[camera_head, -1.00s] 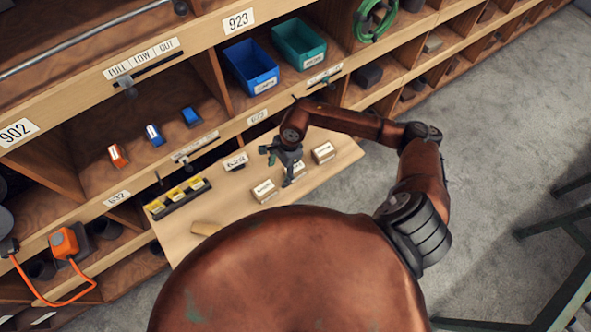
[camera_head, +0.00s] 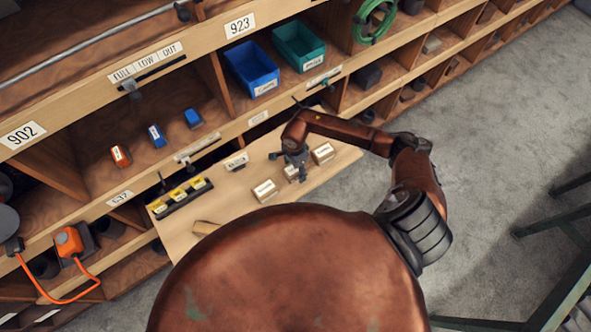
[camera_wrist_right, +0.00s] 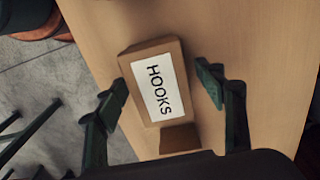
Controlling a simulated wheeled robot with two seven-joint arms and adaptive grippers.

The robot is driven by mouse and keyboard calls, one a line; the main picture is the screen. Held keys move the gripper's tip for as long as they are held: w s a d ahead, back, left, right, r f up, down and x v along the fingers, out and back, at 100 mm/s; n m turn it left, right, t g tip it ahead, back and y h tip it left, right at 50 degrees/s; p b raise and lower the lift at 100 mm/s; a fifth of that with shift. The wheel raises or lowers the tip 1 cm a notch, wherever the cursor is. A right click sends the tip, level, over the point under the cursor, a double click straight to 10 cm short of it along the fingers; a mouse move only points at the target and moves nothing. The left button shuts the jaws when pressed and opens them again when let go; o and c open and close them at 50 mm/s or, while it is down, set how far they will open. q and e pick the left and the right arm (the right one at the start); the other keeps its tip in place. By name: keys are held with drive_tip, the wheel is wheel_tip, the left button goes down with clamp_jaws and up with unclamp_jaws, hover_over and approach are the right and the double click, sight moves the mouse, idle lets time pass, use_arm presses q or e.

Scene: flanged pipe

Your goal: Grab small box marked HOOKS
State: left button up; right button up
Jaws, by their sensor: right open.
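The small brown box marked HOOKS (camera_wrist_right: 156,88) shows large in the right wrist view, its white label facing the camera. My right gripper (camera_wrist_right: 163,86) is open, with one green-black finger on each side of the box; I cannot tell whether either finger touches it. In the head view my right gripper (camera_head: 294,162) is over the middle small box (camera_head: 291,174) of a row on the wooden board, which it partly covers. The labels are too small to read there. My left gripper is not in view.
Similar boxes stand on either side, one at the left (camera_head: 264,190) and one at the right (camera_head: 323,153). A black rack with yellow items (camera_head: 182,195) and a white-labelled item (camera_head: 236,161) share the board (camera_head: 225,205). Shelves with a blue bin (camera_head: 252,70) rise behind.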

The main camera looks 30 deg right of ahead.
drive_tip(key=shift+c, duration=0.5)
drive_tip(key=c, duration=1.4)
